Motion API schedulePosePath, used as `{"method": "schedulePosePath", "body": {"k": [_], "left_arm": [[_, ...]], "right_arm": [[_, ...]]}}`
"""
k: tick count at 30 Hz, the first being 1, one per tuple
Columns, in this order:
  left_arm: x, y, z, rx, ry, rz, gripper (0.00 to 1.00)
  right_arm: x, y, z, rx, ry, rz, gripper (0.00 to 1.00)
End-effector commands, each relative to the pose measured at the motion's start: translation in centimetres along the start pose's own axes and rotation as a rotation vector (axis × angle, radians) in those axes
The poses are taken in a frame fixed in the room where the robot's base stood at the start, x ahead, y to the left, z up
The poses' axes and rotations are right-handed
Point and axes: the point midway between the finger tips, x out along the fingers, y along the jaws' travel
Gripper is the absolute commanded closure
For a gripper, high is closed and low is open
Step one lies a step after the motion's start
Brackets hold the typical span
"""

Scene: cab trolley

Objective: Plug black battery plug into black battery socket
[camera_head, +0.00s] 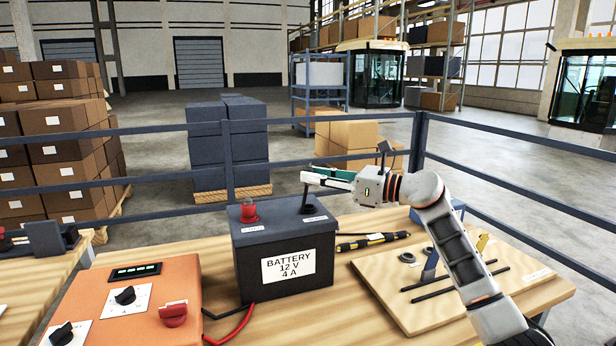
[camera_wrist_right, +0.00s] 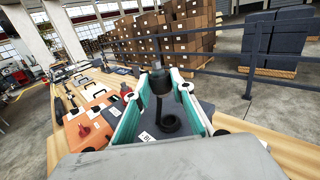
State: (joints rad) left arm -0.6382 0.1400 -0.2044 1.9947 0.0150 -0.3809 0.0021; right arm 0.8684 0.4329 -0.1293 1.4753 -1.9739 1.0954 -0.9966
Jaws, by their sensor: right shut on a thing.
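The dark grey battery (camera_head: 285,255), with a white "BATTERY 12 V 4 A" label, stands on the wooden bench. My right gripper (camera_head: 310,178) is over the right part of its top, shut on the black battery plug (camera_wrist_right: 160,84). The plug hangs down towards the black battery socket (camera_head: 307,209). In the right wrist view the socket (camera_wrist_right: 170,123) shows as a black ring below the fingertips, and the plug looks above it. I cannot tell whether they touch. A red plug (camera_head: 249,211) stands upright on the battery's left part. My left gripper is out of view.
An orange charger box (camera_head: 135,290) with knobs stands left of the battery, red and black cables between. A wooden board (camera_head: 450,275) with tools lies to the right. A yellow-black tool (camera_head: 372,241) lies behind. A blue railing (camera_head: 300,120) runs behind the bench.

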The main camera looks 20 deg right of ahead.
Motion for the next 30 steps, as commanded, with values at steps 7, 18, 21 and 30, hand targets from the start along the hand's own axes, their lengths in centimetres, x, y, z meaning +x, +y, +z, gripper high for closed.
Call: {"method": "schedulePosePath", "body": {"k": [7, 18, 21, 30], "left_arm": [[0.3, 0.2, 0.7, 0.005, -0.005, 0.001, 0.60], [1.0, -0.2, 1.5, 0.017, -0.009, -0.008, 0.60], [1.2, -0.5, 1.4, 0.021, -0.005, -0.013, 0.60], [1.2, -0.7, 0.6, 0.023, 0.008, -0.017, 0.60]], "right_arm": [[0.1, 0.1, -1.6, 0.002, 0.002, 0.003, 1.00], [0.1, 0.1, -4.2, 0.002, 0.002, 0.002, 1.00], [0.1, 0.1, -4.5, 0.002, 0.002, 0.002, 1.00], [0.0, 0.1, -4.6, 0.000, 0.001, 0.002, 1.00]]}}
